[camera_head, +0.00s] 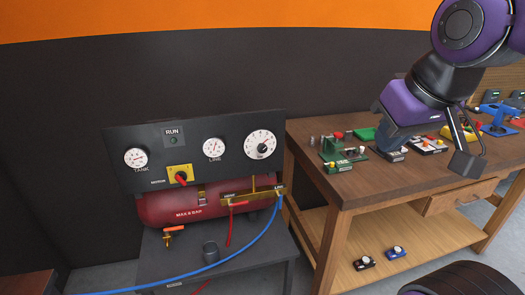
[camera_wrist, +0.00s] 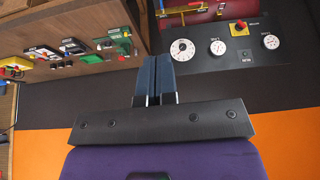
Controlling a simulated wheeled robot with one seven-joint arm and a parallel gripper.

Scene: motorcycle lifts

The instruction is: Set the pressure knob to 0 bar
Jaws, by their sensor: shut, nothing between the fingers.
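The black control panel (camera_head: 195,152) carries a large white dial with a dark knob (camera_head: 260,147) at its centre, on the right side. I take this as the pressure knob; its scale is too small to read. In the wrist view, the panel appears upside down and the knob (camera_wrist: 182,50) is just right of the fingers. My gripper (camera_head: 388,143) is over the workbench, to the right of the panel and apart from it. In the wrist view its dark blue fingers (camera_wrist: 153,75) are together and empty.
The panel also holds TANK (camera_head: 136,157) and LINE (camera_head: 215,148) gauges and a red switch on a yellow plate (camera_head: 181,176). A red tank (camera_head: 165,208) and blue hose (camera_head: 235,250) are below. The wooden workbench (camera_head: 440,185) bears several small devices.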

